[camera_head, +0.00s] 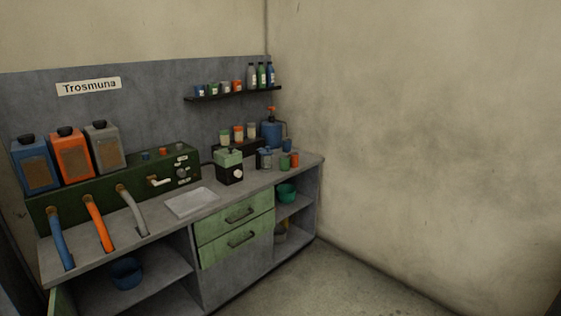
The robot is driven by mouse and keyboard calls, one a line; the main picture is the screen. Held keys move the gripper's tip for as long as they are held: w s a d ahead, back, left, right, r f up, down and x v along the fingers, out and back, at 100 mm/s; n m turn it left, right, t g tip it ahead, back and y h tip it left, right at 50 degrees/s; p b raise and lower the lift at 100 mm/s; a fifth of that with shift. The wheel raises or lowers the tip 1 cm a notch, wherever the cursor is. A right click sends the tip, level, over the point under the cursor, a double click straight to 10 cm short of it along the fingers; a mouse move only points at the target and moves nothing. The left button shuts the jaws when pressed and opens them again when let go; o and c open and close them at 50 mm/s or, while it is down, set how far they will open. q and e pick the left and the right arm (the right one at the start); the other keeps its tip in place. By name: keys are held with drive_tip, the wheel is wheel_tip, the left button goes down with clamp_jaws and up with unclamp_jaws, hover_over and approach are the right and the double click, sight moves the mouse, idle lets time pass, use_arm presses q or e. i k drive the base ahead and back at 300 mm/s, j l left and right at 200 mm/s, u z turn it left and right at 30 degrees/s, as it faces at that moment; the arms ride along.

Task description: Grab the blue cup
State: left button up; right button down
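A small blue cup (287,145) appears to stand on the right end of the grey counter (310,160), near the wall. A green cup (284,163) and a red cup (294,160) stand just in front of it. Another small blue container (199,91) is at the left end of the black wall shelf (215,96); it is too small to tell whether it is a cup. Neither of my grippers is in view.
A dark blue-grey container (264,158), a green-and-black device (229,167) and a blue jug (271,134) stand near the cups. A blue bowl-like vessel (127,273) sits under the counter. Floor (310,283) in front of the drawers is clear.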

sight(286, 143)
drive_tip(key=i+l+z, duration=0.25)
drive_tip(key=i+l, duration=0.15)
drive_tip(key=i, duration=0.4)
drive_tip(key=i+l+z, duration=0.25)
drive_tip(key=i, duration=0.6)
drive_tip(key=i+l+z, duration=0.1)
drive_tip(key=i+z, duration=0.15)
drive_tip(key=i, duration=0.55)
drive_tip(key=i+j+z, duration=0.15)
drive_tip(key=i+j, duration=0.55)
drive_tip(key=i+j+z, duration=0.2)
drive_tip(key=i+j, duration=0.55)
drive_tip(key=j, duration=0.1)
